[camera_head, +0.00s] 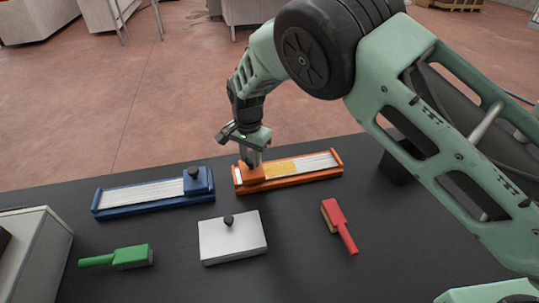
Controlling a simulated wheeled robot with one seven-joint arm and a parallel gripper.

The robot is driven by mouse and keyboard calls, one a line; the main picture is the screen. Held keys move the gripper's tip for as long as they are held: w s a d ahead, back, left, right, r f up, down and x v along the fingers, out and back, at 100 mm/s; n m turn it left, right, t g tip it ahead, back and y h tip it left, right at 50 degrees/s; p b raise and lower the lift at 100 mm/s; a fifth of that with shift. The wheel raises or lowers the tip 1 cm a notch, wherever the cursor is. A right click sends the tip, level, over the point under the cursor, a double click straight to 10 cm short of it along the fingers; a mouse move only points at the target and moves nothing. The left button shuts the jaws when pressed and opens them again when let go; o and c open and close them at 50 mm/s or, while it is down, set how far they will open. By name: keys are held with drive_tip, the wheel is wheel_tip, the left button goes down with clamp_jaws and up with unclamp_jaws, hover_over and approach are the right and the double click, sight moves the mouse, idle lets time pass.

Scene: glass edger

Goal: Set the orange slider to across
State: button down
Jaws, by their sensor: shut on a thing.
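The orange slider (305,172) is a long orange-framed track with a pale ribbed strip, near the far edge of the dark table. Its orange sliding block (252,175) sits at the left end of the track. A yellow patch (284,169) shows on the strip just right of the block. My gripper (252,160) points down over the block and is shut on it, most likely on its knob, which the fingers hide.
A blue slider (140,195) with its block at the right end lies to the left. A white lidded box (232,238) with a dark knob, a green brush (130,257) and a red brush (339,224) lie nearer. A grey box (45,250) stands at left.

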sight(247, 161)
drive_tip(key=shift+s+a+r, duration=0.1)
drive_tip(key=shift+s+a, duration=0.05)
drive_tip(key=shift+a, duration=0.55)
drive_tip(key=c, duration=1.1)
unclamp_jaws()
drive_tip(key=shift+a, duration=0.1)
drive_tip(key=shift+r, duration=0.25)
wheel_tip(247, 161, up, 17)
drive_tip(key=b, duration=0.5)
drive_tip(key=shift+d+f, duration=0.1)
drive_tip(key=shift+d, duration=0.1)
